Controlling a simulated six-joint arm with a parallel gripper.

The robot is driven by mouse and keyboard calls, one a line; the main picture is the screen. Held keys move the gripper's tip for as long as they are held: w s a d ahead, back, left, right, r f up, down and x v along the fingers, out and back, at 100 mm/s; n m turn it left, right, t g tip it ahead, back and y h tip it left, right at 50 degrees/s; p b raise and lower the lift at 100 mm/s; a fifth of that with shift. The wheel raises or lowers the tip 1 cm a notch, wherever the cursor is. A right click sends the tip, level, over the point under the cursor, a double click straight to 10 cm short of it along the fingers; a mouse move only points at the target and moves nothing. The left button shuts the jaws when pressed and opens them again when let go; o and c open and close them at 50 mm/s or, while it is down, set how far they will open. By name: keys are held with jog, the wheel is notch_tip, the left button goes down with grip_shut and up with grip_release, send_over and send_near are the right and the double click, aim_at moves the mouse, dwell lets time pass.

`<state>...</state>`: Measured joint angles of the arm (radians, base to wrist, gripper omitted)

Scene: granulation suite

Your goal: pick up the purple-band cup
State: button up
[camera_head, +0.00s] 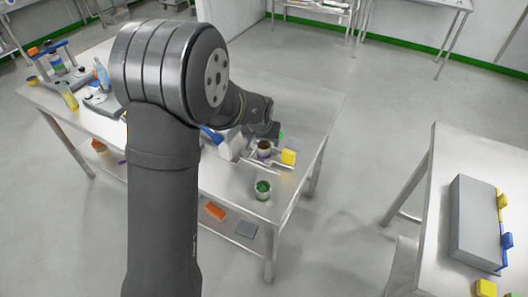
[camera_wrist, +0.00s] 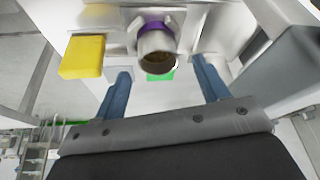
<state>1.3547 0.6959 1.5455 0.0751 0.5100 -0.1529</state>
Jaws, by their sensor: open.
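The purple-band cup (camera_wrist: 157,45) is a metal cup with a purple band and a dark brownish inside, seen in the wrist view beyond the gap between my fingertips. In the head view the cup (camera_head: 264,150) stands near the right end of the steel table (camera_head: 235,185). My gripper (camera_wrist: 160,68) is open and empty, its two blue-grey fingers spread apart. The cup appears roughly centred between the fingers' lines, and I see no contact. In the head view my arm and wrist hide much of the table, and the fingers are hard to make out.
A yellow block (camera_head: 288,157) sits close beside the cup; it also shows in the wrist view (camera_wrist: 82,57). A green-topped container (camera_head: 263,190) stands nearer the table's front corner. A pale upright block (camera_head: 232,143) is left of the cup. A second table with a grey box (camera_head: 475,222) is at right.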

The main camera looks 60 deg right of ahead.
aim_at(264, 145)
jog(key=shift+x, duration=1.85)
jog(key=shift+a, duration=0.1)
jog(key=c, duration=1.2)
